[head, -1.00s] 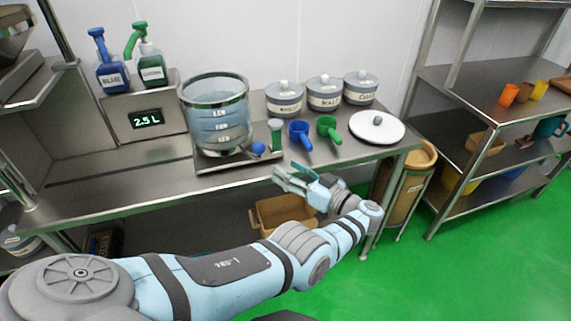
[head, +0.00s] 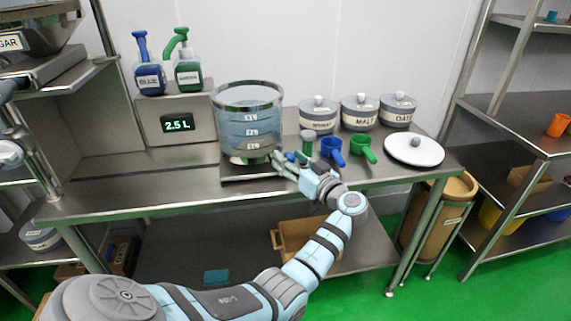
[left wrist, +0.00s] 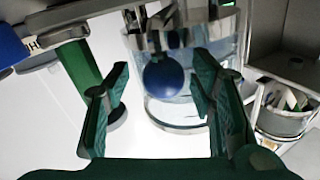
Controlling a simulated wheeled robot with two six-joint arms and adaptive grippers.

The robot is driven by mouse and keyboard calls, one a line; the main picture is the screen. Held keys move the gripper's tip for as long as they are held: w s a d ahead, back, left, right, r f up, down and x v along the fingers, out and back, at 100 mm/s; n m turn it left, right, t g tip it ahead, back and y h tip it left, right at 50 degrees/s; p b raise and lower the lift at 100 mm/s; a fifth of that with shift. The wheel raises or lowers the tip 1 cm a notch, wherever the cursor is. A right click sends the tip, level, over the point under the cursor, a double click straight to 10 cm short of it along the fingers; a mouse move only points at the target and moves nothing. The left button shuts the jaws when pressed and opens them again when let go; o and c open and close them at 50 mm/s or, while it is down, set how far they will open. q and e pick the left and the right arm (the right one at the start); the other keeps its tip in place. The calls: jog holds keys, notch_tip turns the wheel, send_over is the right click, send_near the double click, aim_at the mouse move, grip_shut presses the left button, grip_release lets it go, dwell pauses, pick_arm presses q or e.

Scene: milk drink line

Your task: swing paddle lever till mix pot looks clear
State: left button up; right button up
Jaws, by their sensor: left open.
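The mix pot (head: 248,125) is a clear glass vessel with a metal rim, standing on a metal base on the bench. The liquid in it looks pale blue and see-through. The paddle lever's blue ball knob (left wrist: 164,75) shows in the left wrist view in front of the pot, between my open fingers but farther off. In the head view the knob (head: 290,156) is partly hidden behind my gripper. My left gripper (head: 281,162) is open and empty at the pot's lower right; its fingers also show in the left wrist view (left wrist: 160,100). My right gripper is not in view.
A green-topped cylinder (head: 308,142), a blue scoop (head: 332,151) and a green scoop (head: 364,148) stand right of the pot. Labelled jars (head: 318,115) and pump bottles (head: 148,72) stand behind. A display (head: 178,123) reads 2.5 L.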

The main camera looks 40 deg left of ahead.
pick_arm(q)
jog(key=shift+a, duration=0.4)
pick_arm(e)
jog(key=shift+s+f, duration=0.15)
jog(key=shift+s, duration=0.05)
pick_arm(q)
grip_shut()
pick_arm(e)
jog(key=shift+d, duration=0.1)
pick_arm(q)
jog(key=shift+r, duration=0.1)
